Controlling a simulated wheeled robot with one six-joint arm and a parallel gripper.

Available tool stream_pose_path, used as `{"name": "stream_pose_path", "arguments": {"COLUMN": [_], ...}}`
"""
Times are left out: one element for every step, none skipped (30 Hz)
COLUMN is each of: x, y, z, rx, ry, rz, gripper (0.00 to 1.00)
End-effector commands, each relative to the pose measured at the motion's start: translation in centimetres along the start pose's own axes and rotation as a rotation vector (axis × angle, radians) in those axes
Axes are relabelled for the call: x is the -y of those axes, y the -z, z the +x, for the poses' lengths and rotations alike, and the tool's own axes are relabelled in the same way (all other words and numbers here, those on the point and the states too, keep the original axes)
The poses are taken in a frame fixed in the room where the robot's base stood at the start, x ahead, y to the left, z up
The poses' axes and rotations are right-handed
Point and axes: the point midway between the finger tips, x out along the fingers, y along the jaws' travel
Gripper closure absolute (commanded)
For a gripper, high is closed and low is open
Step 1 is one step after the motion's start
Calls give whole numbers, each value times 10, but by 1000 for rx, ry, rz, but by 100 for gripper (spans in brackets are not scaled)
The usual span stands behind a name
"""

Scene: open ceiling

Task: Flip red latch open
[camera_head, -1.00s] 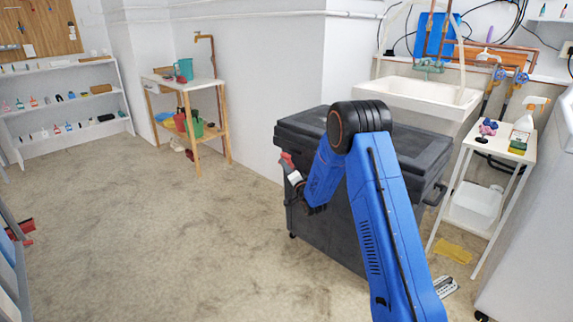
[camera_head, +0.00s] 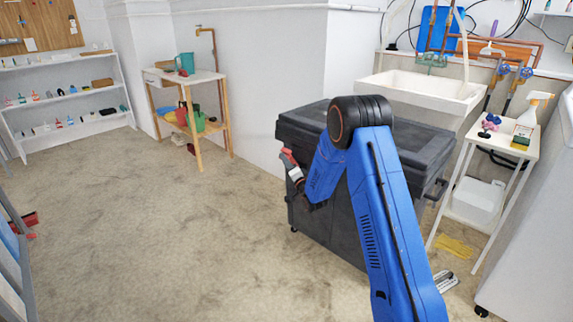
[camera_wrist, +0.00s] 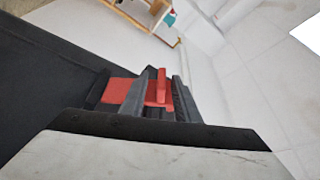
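The red latch (camera_wrist: 160,87) is on the side of the large dark grey chest (camera_wrist: 45,75). In the wrist view it has a flat red part to the left and an upright red tab. My gripper (camera_wrist: 158,92) has its dark fingers apart, one on each side of the tab. I cannot tell whether either finger touches it. In the head view my gripper (camera_head: 289,160) is at the chest's upper left edge, where a bit of red shows. The chest lid (camera_head: 300,117) is down. My blue arm hides part of the chest.
A white wall stands close behind the chest. A sink (camera_head: 425,90) and a small white side table (camera_head: 520,143) are to the right. A wooden bench (camera_head: 200,76) stands at the back left. The floor (camera_head: 150,240) left of the chest is clear.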

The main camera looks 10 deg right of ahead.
Motion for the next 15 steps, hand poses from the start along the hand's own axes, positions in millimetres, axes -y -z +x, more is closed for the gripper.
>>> {"name": "stream_pose_path", "arguments": {"x": [0, 0, 0, 0, 0, 0, 0, 0, 0, 0, 0, 0, 0, 0, 0], "y": [0, 0, 0, 0, 0, 0, 1, 1, 1, 1, 1, 1, 1, 1, 0], "z": [-1, -2, -4, -6, -10, -14, -19, -24, -31, -36, -43, -51, -57, -63, -71], "rx": [0, 0, 0, 0, 0, 0, 0, 0, 0, -1, 0, -1, -1, -1, -1], "ry": [0, 0, 0, 0, 0, 0, 0, -1, -1, -1, -2, -1, -1, -2, -2], "rz": [0, 0, 0, 0, 0, 0, 0, 0, 0, 0, 1, 0, 1, 1, 0], "gripper": [71, 71, 71, 71, 71, 71, 71, 71, 71, 71, 71, 71, 71, 71, 71]}}
